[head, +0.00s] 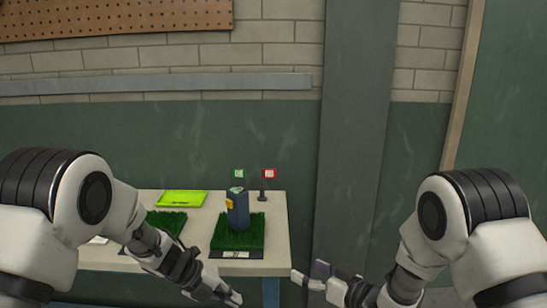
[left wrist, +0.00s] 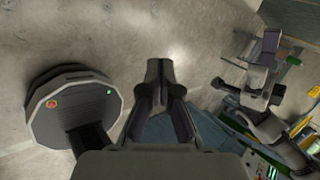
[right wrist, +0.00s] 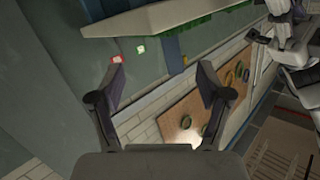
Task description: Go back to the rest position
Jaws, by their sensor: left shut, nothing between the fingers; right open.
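My left gripper (head: 232,297) is low in front of the table in the head view. In the left wrist view its fingers (left wrist: 160,72) are together with nothing between them, above bare floor. My right gripper (head: 306,275) is just right of the table's front corner in the head view. In the right wrist view its fingers (right wrist: 163,78) are wide apart and empty. A blue-grey device (head: 238,211) stands upright on a turf sample (head: 226,239) on the table, apart from both grippers.
A grey pillar (head: 352,130) rises right of the table. Floor is open below my left gripper.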

